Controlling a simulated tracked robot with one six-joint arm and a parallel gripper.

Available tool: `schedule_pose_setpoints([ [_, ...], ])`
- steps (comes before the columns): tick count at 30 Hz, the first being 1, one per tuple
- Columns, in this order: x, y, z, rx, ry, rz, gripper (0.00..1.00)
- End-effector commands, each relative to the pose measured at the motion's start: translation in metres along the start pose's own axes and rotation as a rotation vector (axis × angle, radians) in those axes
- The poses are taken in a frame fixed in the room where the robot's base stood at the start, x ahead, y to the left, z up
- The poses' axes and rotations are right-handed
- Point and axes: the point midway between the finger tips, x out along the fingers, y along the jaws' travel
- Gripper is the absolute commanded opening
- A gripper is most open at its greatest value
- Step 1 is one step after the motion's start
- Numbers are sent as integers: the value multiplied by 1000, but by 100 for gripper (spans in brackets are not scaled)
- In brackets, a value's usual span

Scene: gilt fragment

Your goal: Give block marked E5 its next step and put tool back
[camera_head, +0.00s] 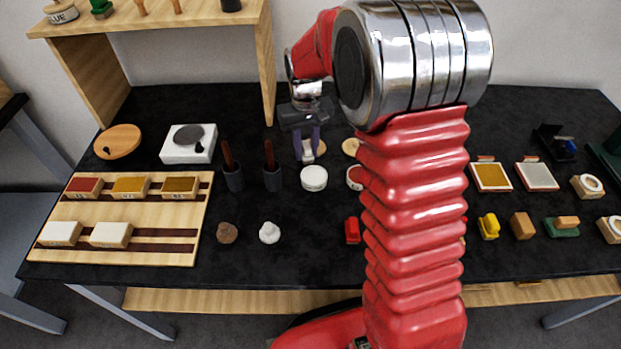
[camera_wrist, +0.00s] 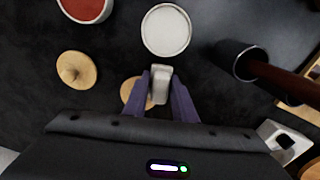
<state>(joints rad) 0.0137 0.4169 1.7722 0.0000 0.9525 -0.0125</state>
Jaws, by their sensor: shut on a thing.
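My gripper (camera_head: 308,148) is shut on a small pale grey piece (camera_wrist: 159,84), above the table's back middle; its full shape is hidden. It hangs near an open pot of white (camera_wrist: 166,30), which also shows in the head view (camera_head: 314,178). A wooden rack (camera_head: 140,214) at left holds blocks: a red-topped one (camera_head: 84,187), a yellow-topped one (camera_head: 131,187), an ochre-topped one (camera_head: 181,187) and two white ones (camera_head: 62,233) (camera_head: 110,234). Their marks are too small to read, so I cannot tell which is E5.
A red pot (camera_wrist: 85,8) and wooden lids (camera_wrist: 76,70) are close by. Dark cups (camera_head: 234,179) (camera_head: 272,179) hold brown-handled tools. A white hotplate-like device (camera_head: 188,144) stands behind the rack. Trays, blocks and small tools crowd the right. My arm hides the middle.

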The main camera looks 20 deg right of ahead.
Motion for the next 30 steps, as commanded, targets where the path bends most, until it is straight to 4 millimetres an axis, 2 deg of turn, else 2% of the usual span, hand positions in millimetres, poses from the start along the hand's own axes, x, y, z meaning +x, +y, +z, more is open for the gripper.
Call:
schedule_pose_setpoints([
  [11, -2, 0, -2, 3, 1, 0, 6],
  [17, -19, -1, -15, 35, 4, 0, 6],
  [23, -62, -3, -41, 116, 5, 0, 6],
  [30, -128, -6, -68, 235, 4, 0, 6],
])
